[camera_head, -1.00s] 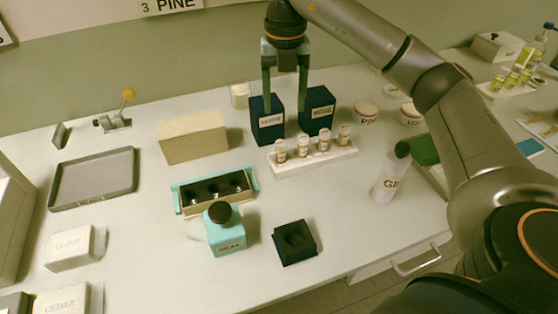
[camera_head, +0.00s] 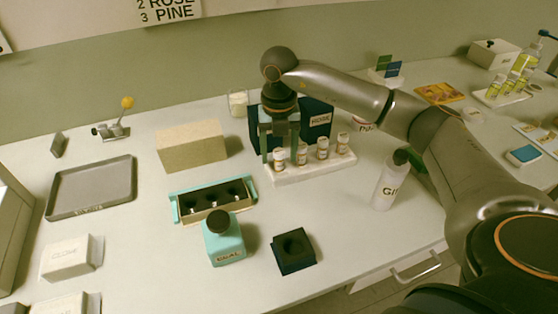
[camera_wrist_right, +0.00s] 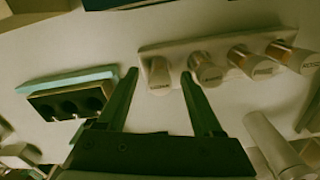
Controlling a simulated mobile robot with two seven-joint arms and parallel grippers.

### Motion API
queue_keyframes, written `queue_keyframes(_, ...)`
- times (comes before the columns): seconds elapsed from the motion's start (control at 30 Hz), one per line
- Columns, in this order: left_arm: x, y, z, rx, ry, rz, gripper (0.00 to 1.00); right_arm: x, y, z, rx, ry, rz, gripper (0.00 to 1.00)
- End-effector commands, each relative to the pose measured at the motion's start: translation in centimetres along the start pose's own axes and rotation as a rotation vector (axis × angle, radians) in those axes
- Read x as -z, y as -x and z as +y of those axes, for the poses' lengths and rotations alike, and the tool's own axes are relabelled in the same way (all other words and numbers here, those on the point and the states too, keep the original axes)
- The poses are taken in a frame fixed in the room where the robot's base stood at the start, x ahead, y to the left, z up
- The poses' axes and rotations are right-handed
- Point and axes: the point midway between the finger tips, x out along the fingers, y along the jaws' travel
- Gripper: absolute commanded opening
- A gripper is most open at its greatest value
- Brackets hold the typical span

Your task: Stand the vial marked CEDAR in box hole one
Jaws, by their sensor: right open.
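Several small vials with white labels stand upright in a white rack (camera_head: 318,170); the leftmost vial (camera_head: 279,160) also shows in the wrist view (camera_wrist_right: 159,76). Their labels are too small to read surely, so I cannot tell which is CEDAR. My right gripper (camera_head: 279,152) is open, fingers pointing down, over the rack's left end. In the wrist view its fingertips (camera_wrist_right: 159,77) lie on either side of the leftmost vial, with no visible grip. The teal-ended box (camera_head: 174,209) has three dark holes that look empty. My left gripper is out of view.
A teal bottle (camera_head: 225,242) stands just in front of the box, beside a dark block with a round recess (camera_head: 293,252). Dark blue boxes (camera_head: 316,118) stand behind the rack. A white bottle (camera_head: 389,184) stands to its right. A beige block (camera_head: 191,146) is behind the box.

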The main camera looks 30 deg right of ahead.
Motion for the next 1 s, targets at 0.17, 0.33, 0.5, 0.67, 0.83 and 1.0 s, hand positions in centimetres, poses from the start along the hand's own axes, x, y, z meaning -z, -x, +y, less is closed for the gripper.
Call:
queue_keyframes(0.17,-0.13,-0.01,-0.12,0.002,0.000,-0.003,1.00,-0.02,-0.06,-0.02,0.000,0.000,0.000,0.68)
queue_keyframes(0.33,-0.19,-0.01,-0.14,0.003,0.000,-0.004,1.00,-0.02,-0.04,-0.02,0.000,0.000,0.000,0.52)
queue_keyframes(0.5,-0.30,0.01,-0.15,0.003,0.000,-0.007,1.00,-0.02,-0.02,-0.01,0.000,0.000,0.000,0.33)
queue_keyframes(0.67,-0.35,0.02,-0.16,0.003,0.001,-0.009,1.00,-0.02,-0.01,-0.01,0.000,0.000,0.000,0.15)
queue_keyframes(0.83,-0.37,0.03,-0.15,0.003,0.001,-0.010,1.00,-0.02,-0.01,0.00,-0.001,0.000,0.000,0.00)
queue_keyframes(1.0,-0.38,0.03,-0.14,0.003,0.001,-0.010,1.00,-0.02,0.00,0.00,-0.001,0.000,0.000,0.00)
